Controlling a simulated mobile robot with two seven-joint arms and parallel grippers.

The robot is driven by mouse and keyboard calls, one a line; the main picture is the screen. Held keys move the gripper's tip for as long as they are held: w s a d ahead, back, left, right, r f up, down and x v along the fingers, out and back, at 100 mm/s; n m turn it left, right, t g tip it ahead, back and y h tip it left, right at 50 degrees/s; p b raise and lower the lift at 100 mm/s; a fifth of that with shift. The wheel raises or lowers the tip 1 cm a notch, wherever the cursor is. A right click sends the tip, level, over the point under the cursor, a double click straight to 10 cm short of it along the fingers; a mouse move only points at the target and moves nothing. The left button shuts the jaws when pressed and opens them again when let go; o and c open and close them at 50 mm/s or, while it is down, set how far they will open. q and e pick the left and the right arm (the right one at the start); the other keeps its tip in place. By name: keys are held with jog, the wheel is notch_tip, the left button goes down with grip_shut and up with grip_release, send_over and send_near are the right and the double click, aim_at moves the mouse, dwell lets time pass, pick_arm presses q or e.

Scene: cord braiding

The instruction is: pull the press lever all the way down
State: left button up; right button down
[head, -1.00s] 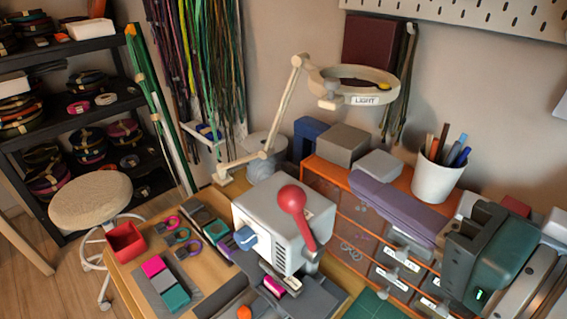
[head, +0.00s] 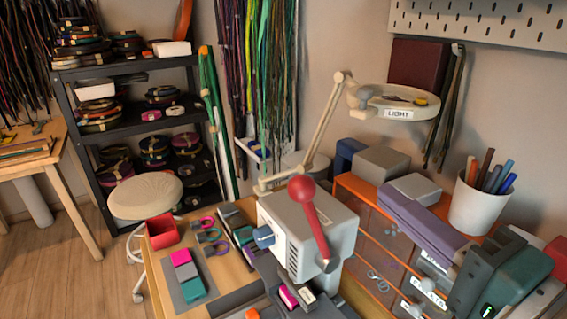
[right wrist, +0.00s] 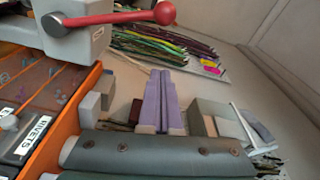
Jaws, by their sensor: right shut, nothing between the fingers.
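The press is a pale grey box (head: 285,248) on the workbench, centre of the head view. Its red lever (head: 315,222) is mounted on its right side and ends in a round red knob (head: 301,189). The lever stands raised, knob at the top. The right wrist view shows the lever (right wrist: 105,19) and knob (right wrist: 165,13) at upper left. My right gripper (head: 385,196) has purple fingers, shut and empty, above the orange drawer cabinet. The fingers (right wrist: 161,75) also show in the wrist view, apart from the lever. My left gripper is not in view.
The orange cabinet (head: 352,183) stands right of the press, with grey boxes (head: 382,162) and a white pen cup (head: 478,208). A magnifier lamp (head: 395,100) overhangs behind. A red bin (head: 162,230) and a sample board (head: 190,291) lie left. Space above the press's front looks clear.

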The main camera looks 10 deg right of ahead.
send_over(314, 227)
jog(key=w+d, duration=0.1)
jog(key=d, duration=0.4)
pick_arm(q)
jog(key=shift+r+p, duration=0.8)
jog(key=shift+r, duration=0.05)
pick_arm(e)
jog(key=a, duration=0.1)
jog(key=s+a, duration=0.2)
jog(key=shift+a+f, duration=0.25)
jog(key=shift+a, duration=0.1)
jog(key=shift+s, duration=0.1)
